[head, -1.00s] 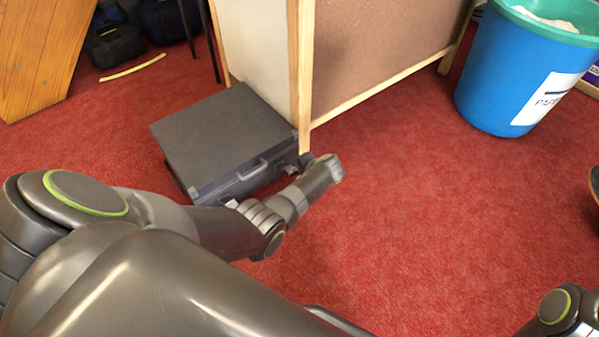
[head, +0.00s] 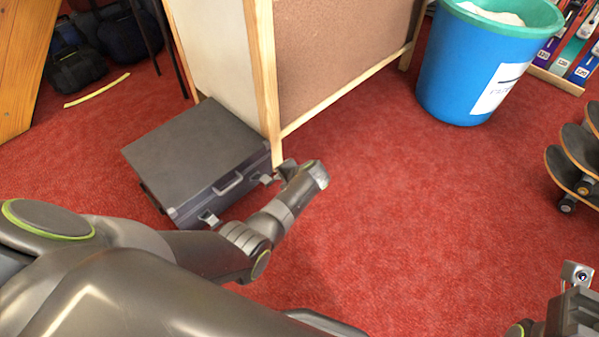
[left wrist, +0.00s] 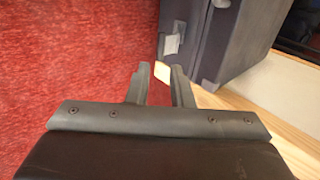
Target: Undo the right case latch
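The dark grey case (head: 195,150) lies flat on the red carpet, with its handle (head: 228,184) and latches on the front side. The right latch (head: 266,180) is near its right front corner; its position is too small to read. The left latch (head: 208,217) is left of the handle. My left gripper (head: 281,170) is just right of the right latch. In the left wrist view my left gripper (left wrist: 161,72) is open by a small gap. A metal latch (left wrist: 172,43) shows just beyond the fingertips, apart from them. My right gripper (head: 575,305) is partly in view; its fingertips are hidden.
A wooden-framed board unit (head: 265,80) stands right behind the case, its post close to the right corner. A blue bin (head: 470,70) and skateboards (head: 575,160) are at the right. Open carpet (head: 400,200) lies between. A yellow strip (head: 97,90) is far left.

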